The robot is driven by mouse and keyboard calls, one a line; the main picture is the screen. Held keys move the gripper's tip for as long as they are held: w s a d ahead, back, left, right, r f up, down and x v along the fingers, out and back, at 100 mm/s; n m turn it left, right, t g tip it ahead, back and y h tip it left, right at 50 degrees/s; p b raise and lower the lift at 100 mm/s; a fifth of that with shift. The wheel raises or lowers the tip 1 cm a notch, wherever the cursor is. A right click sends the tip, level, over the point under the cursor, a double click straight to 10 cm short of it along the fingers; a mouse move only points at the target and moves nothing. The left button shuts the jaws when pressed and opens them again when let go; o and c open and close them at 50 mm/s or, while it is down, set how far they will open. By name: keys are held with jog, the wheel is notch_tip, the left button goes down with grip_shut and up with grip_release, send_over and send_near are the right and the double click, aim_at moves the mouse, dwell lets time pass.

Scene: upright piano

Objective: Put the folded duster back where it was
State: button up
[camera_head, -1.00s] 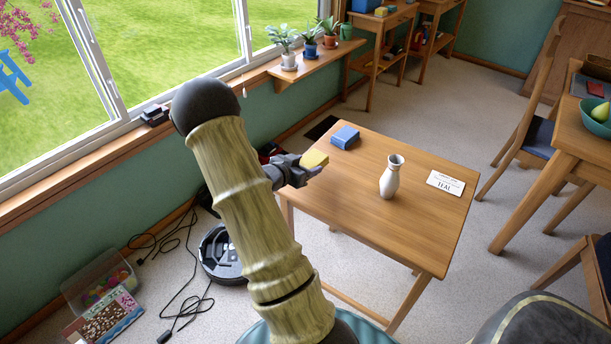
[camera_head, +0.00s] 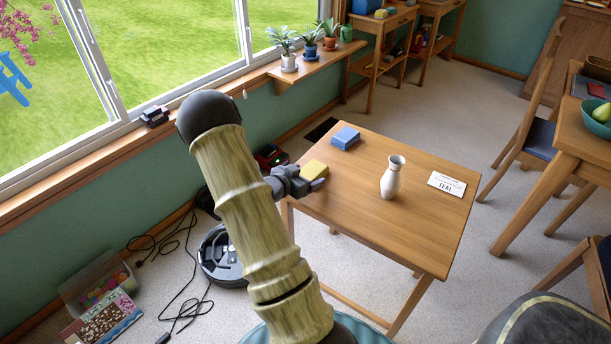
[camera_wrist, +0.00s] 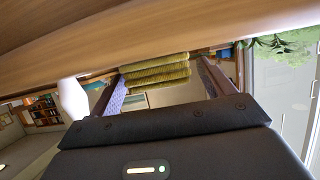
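The folded duster (camera_head: 315,168) is a small yellow block at the left edge of the small wooden table (camera_head: 400,229). In the wrist view the duster (camera_wrist: 155,70) shows as stacked yellow-green folds against the wood along the top of the picture. My gripper (camera_head: 308,177) is low at that table edge, with a finger on the near side of the duster. In the wrist view my gripper (camera_wrist: 160,78) has its fingers spread on both sides of the duster. A narrow gap shows beside the right finger. The far finger is hidden in the head view.
A blue box (camera_head: 345,138) lies behind the duster. A white vase (camera_head: 391,178) stands mid-table and a white card (camera_head: 447,184) lies to its right. The window sill (camera_head: 85,160) is left of my arm. The table's front is clear.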

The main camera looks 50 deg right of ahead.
jog(key=shift+r, duration=0.25)
jog(key=w+p+v, duration=0.1)
jog(key=p+v, duration=0.1)
jog(key=v, duration=1)
jog(key=shift+s, duration=0.45)
jog(key=shift+f, duration=0.1)
